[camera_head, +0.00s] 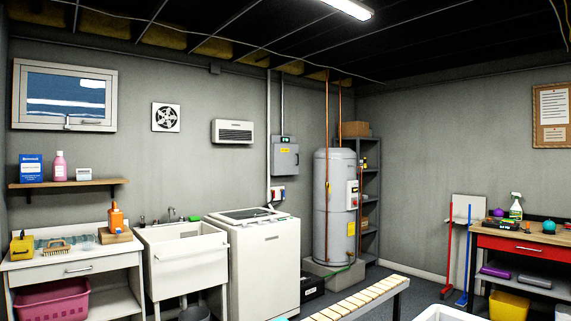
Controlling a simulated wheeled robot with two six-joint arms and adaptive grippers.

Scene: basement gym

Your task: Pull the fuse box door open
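The fuse box (286,160) is a small grey metal box on the back wall, right of the white wall heater and left of the tall water tank. Its front door looks shut, and a small yellow label shows near its top. Conduits run from it up towards the ceiling. It is far across the room from me. Neither of my grippers is in view.
Below the box stand a white washing machine (262,262) and the grey water tank (335,205) on a plinth. A slatted bench (362,300) lies in front of them. A white sink (185,262) is left, a red workbench (520,245) right. Little floor shows.

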